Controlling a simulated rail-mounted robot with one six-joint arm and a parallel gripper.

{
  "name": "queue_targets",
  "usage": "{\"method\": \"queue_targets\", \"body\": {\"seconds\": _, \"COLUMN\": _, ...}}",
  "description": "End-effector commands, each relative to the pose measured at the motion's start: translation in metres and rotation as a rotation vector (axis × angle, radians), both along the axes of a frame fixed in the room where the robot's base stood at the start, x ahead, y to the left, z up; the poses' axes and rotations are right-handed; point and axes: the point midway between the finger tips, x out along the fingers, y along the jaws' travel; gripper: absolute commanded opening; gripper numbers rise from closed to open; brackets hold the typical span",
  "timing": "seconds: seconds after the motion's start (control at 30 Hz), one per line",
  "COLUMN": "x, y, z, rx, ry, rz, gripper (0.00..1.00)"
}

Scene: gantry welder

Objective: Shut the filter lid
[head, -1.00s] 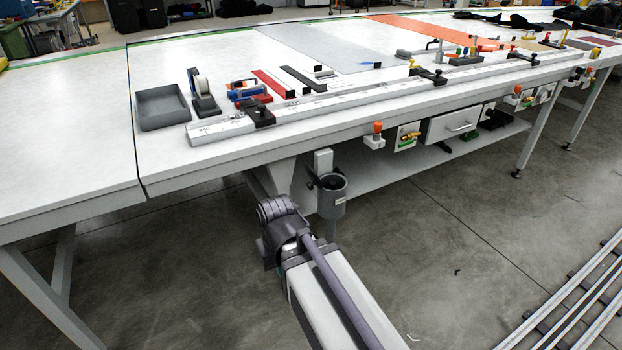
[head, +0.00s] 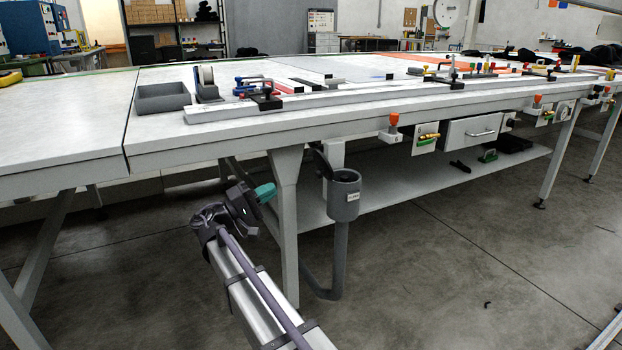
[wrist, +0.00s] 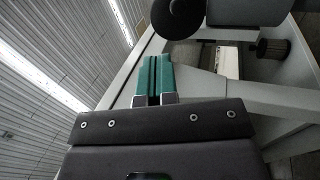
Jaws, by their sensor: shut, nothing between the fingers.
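The filter is a grey cylindrical canister (head: 345,200) with a small label, mounted below the table's front edge. Its dark round lid (head: 323,164) stands open, tilted up at the canister's left side. In the wrist view the lid (wrist: 178,17) is a dark disc at the top, beside the grey canister (wrist: 247,11). My gripper (head: 266,192) is left of the canister and lower than the lid, apart from both. Its teal fingers (wrist: 152,79) are together, with nothing between them, and point toward the lid's side.
A white table leg (head: 285,225) stands between my gripper and the canister in the head view. A grey pipe (head: 335,265) runs down from the canister. The tabletop edge (head: 230,140) is above my gripper. Valves and a drawer (head: 474,130) are to the right.

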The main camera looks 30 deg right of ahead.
Motion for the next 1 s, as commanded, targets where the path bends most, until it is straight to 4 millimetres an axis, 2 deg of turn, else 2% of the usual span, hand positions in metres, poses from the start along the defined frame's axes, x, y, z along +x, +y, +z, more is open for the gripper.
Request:
{"method": "queue_targets", "body": {"seconds": 0.17, "x": -0.003, "y": 0.000, "z": 0.007, "rx": -0.032, "ry": -0.002, "rz": -0.008, "gripper": 0.00}}
{"method": "queue_targets", "body": {"seconds": 0.27, "x": -0.003, "y": -0.007, "z": 0.010, "rx": -0.031, "ry": -0.002, "rz": -0.009, "gripper": 0.00}}
{"method": "queue_targets", "body": {"seconds": 0.37, "x": -0.004, "y": -0.021, "z": 0.017, "rx": -0.030, "ry": -0.003, "rz": -0.011, "gripper": 0.00}}
{"method": "queue_targets", "body": {"seconds": 0.8, "x": -0.003, "y": -0.108, "z": 0.049, "rx": -0.029, "ry": -0.003, "rz": -0.010, "gripper": 0.00}}
{"method": "queue_targets", "body": {"seconds": 1.0, "x": -0.002, "y": -0.128, "z": 0.054, "rx": -0.028, "ry": -0.002, "rz": -0.008, "gripper": 0.00}}
